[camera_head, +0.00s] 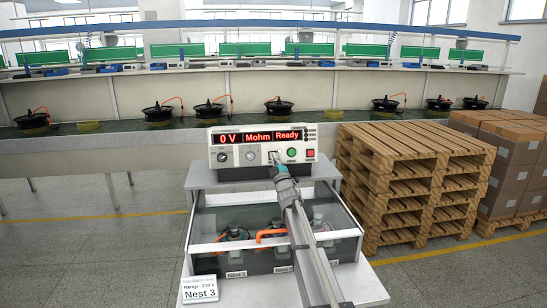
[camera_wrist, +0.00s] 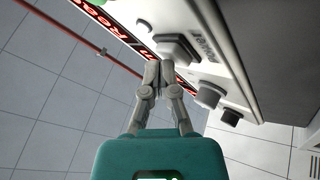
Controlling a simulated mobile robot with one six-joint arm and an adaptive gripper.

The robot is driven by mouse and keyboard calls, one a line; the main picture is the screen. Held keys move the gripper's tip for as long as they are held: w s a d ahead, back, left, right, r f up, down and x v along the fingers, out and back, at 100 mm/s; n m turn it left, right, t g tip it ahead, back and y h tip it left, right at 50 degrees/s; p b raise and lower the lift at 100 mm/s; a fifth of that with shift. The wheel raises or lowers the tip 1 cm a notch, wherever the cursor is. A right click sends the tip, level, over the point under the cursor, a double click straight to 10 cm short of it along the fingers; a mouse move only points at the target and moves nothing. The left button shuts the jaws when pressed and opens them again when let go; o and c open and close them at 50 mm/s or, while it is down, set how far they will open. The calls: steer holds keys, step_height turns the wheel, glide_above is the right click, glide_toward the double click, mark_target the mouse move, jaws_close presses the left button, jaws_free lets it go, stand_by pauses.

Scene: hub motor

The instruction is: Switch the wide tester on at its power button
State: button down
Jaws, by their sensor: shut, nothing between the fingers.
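The wide tester (camera_head: 240,142) is a white box with a lit red display (camera_head: 259,137) reading "0 V", "Mohm" and "Ready". It stands on the back of a light stand. My gripper (camera_head: 274,162) is shut and empty at the middle of its front panel. In the wrist view, my gripper's closed fingertips (camera_wrist: 165,66) are at the square grey power button (camera_wrist: 178,48), beside the "POWER" lettering. Whether they touch it I cannot tell. In the head view the gripper partly covers the button area.
A green button (camera_head: 291,152) and a red one (camera_head: 310,154) sit right of my gripper. Below the tester is a clear-walled case (camera_head: 205,220) with orange-cabled parts, and a "Nest 3" sign (camera_head: 199,290). Wooden pallets (camera_head: 400,180) stand close on the right. Floor at left is free.

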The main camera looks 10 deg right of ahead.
steer(key=shift+s+r, duration=0.2)
steer(key=shift+s, duration=0.5)
steer(key=shift+s, duration=0.1)
steer(key=shift+s+r+p, duration=0.2)
steer(key=shift+s+p, duration=0.05)
steer(key=shift+s, duration=0.55)
steer(key=shift+s+r+p, duration=0.2)
steer(key=shift+s, duration=0.55)
steer(key=shift+s+r+p, duration=0.2)
steer(key=shift+s+p, duration=0.05)
steer(key=shift+s, duration=0.55)
steer(key=shift+s, duration=0.1)
steer(key=s+r+p, duration=0.1)
steer(key=s, duration=0.5)
steer(key=shift+s+r+p, duration=0.3)
steer(key=shift+r+p, duration=0.05)
